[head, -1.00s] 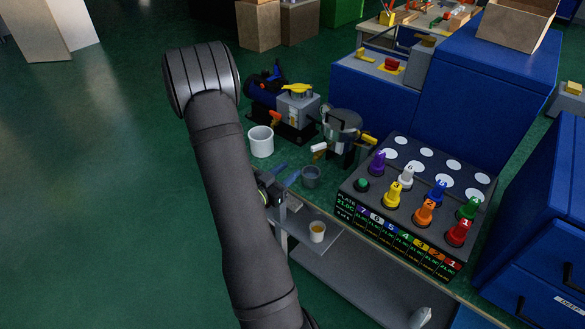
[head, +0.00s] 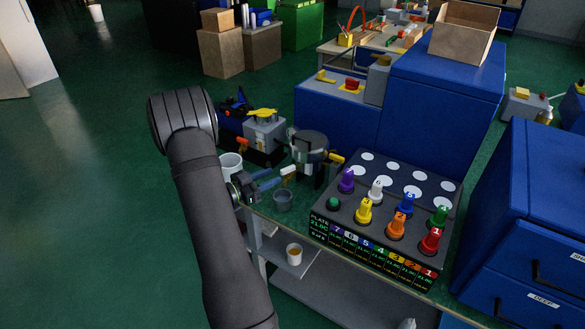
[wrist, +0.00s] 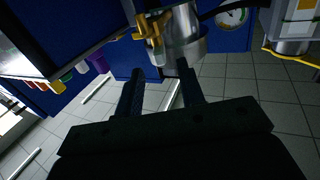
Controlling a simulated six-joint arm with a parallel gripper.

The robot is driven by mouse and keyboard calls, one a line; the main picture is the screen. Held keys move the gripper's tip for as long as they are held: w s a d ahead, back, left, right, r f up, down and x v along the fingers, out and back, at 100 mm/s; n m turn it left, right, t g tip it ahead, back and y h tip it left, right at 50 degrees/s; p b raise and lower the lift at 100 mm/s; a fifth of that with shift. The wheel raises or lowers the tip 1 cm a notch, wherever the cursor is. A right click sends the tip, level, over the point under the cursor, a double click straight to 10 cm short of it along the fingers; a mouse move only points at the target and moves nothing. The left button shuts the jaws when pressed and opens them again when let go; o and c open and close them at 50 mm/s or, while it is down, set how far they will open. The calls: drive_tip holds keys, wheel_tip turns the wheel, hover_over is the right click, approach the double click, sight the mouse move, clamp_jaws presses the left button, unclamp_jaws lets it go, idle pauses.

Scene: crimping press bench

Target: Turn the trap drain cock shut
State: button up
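The trap (head: 311,146) is a metal pot with a dark rim on the bench in the head view. It also shows as a shiny cylinder (wrist: 184,28) at the top of the wrist view. Whether the cock is open cannot be told.
A pump with a yellow handle (head: 262,113) stands behind. A small cup (head: 294,254) sits on the lower shelf.

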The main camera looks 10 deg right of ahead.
sight(295, 167)
drive_tip(key=x, duration=0.9)
drive_tip(key=shift+s, duration=0.1)
clamp_jaws()
